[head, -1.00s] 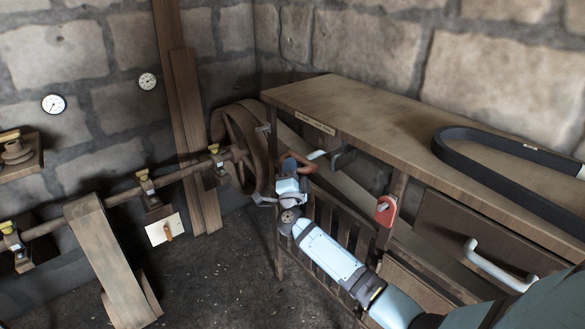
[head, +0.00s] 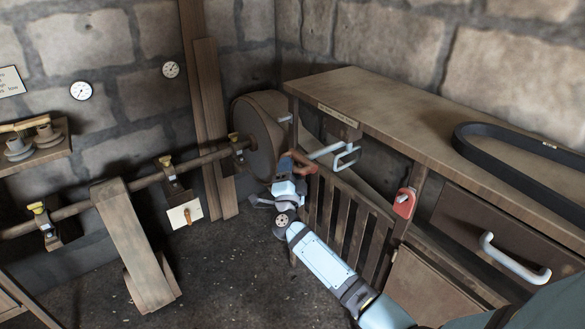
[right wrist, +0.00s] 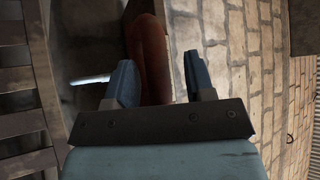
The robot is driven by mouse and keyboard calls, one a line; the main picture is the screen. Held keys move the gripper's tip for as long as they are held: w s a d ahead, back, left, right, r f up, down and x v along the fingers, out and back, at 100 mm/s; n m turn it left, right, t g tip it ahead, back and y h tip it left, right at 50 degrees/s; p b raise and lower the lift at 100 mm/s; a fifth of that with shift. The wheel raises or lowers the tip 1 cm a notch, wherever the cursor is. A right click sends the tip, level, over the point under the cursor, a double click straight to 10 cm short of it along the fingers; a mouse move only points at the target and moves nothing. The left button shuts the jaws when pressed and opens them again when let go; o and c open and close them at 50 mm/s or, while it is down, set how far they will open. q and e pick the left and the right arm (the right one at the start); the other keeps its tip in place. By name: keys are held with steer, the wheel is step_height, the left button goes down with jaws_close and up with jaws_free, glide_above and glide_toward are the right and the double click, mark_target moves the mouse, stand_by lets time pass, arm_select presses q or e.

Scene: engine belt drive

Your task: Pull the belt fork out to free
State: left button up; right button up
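The belt fork has a red-brown handle (head: 304,161), a pale rod and a pale looped end (head: 347,156), beside the bench's left end. My right gripper (head: 290,168) is at the handle. In the right wrist view the handle (right wrist: 150,55) stands between the two blue fingers. The fingers are apart, with a gap beside the handle on the right, so the gripper looks open around it. A large brown wheel (head: 257,137) is just behind and left of the gripper. Part of a belt (head: 350,180) runs behind the slatted guard. My left gripper is out of view.
The wooden bench (head: 365,98) carries a black belt loop (head: 468,152). A slatted guard (head: 345,215), red tag (head: 404,203) and drawer handle (head: 510,262) lie along its front. A shaft (head: 130,185) runs left from the wheel. The floor (head: 230,270) is clear at centre.

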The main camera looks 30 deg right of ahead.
steer(key=shift+d, duration=0.1)
steer(key=shift+s, duration=0.15)
steer(key=v, duration=1.3)
steer(key=shift+s+a, duration=0.2)
steer(key=shift+a, duration=0.15)
